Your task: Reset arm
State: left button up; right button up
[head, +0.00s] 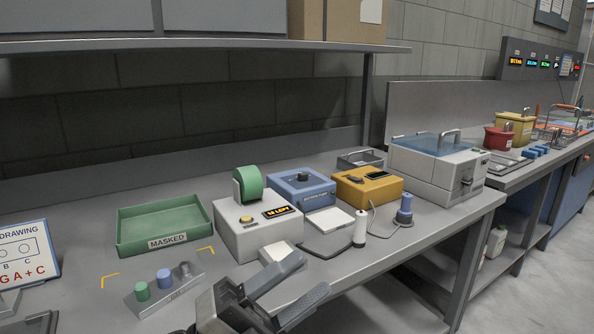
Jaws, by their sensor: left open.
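My left gripper (310,274) shows at the bottom centre, above the front part of the grey bench. Its two dark grey fingers point up and to the right and stand apart. Nothing shows between them. The fingers overlap the bench surface and its front edge in the picture. My right gripper is not in view.
The bench holds a green tray (155,229) labelled MASKED, a white device (252,238) with a green roll, blue (301,188) and yellow (368,186) boxes, and a plug stand (160,296). A shelf (200,46) overhangs the back. Floor at right is clear.

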pick_arm(q)
jog(key=w+a+f+n+t+y+p, duration=0.1)
jog(key=a+f+n+t+y, duration=0.5)
jog(key=n, duration=0.5)
jog(key=w+a+f+n+t+y, duration=0.1)
jog(key=a+f+n+t+y, duration=0.15)
jog(key=f+n+y, duration=0.75)
jog(key=s+a+f+n+g+y, duration=0.1)
jog(key=s+a+f+n+g, duration=0.1)
jog(key=f, duration=0.5)
jog(key=s+a+f+n+g+y, duration=0.2)
jog(key=s+a+f+n+g, duration=0.1)
jog(key=s+f+n, duration=0.4)
jog(key=s+g, duration=0.1)
jog(key=s, duration=0.1)
jog(key=shift+s+a+y+p, duration=0.15)
jog(key=shift+s+y+p, duration=0.15)
jog(key=shift+p, duration=0.05)
